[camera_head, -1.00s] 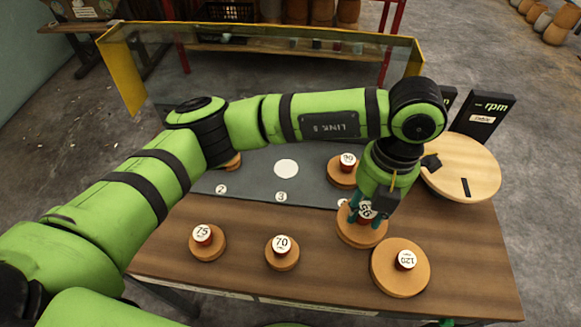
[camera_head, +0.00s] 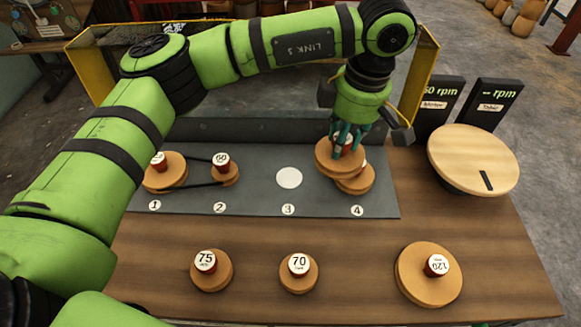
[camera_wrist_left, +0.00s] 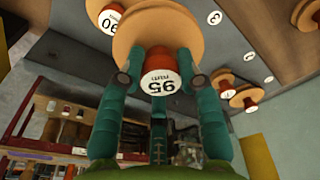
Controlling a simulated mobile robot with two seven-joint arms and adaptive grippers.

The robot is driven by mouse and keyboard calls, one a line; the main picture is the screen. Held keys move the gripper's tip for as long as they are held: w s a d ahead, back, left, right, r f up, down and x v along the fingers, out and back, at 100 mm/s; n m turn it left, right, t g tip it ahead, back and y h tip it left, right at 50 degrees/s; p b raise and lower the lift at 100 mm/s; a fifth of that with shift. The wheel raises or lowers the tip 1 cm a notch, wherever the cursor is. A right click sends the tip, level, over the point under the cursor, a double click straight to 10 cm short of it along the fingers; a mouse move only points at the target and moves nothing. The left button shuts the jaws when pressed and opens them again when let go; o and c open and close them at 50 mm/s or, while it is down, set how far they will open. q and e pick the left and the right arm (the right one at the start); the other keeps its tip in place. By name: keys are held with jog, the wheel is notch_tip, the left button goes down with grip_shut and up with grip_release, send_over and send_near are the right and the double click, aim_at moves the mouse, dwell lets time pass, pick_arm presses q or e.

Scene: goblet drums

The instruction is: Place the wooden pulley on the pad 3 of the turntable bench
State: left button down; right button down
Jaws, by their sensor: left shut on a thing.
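My left gripper (camera_head: 347,135) is shut on a wooden pulley (camera_head: 332,160), a wide disc with a red hub. Its white cap reads 95 in the left wrist view (camera_wrist_left: 162,80). The pulley is held above the bench, overlapping in the picture another pulley (camera_head: 359,184) at pad 4, marked 90 in the wrist view (camera_wrist_left: 110,20). Pad 3 (camera_head: 289,178) is a bare white circle on the grey plate (camera_head: 255,205), left of the held pulley. My right gripper is not in view.
Belted pulleys stand at pad 1 (camera_head: 165,178) and pad 2 (camera_head: 223,176). Loose pulleys 75 (camera_head: 211,281), 70 (camera_head: 299,283) and 120 (camera_head: 415,275) lie on the wooden front. A round turntable (camera_head: 470,155) and two rpm signs stand right. A clear guard runs behind.

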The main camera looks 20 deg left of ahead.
pick_arm(q)
jog(key=a+f+p, duration=0.1)
jog(key=a+f, duration=0.4)
jog(key=a+f+p, duration=0.1)
jog(key=a+f, duration=0.4)
jog(key=shift+w+a+p, duration=0.1)
jog(key=shift+w+p, duration=0.1)
jog(key=shift+p, duration=0.15)
jog(key=shift+f, duration=0.2)
jog(key=c, duration=0.8)
grip_release()
jog(key=shift+c, duration=0.2)
jog(key=shift+r, duration=0.25)
jog(key=shift+w+r, duration=0.1)
jog(key=shift+r, duration=0.25)
notch_tip(320, 180, up, 11)
jog(key=d+b, duration=0.1)
jog(key=b, duration=0.1)
jog(key=shift+d, duration=0.2)
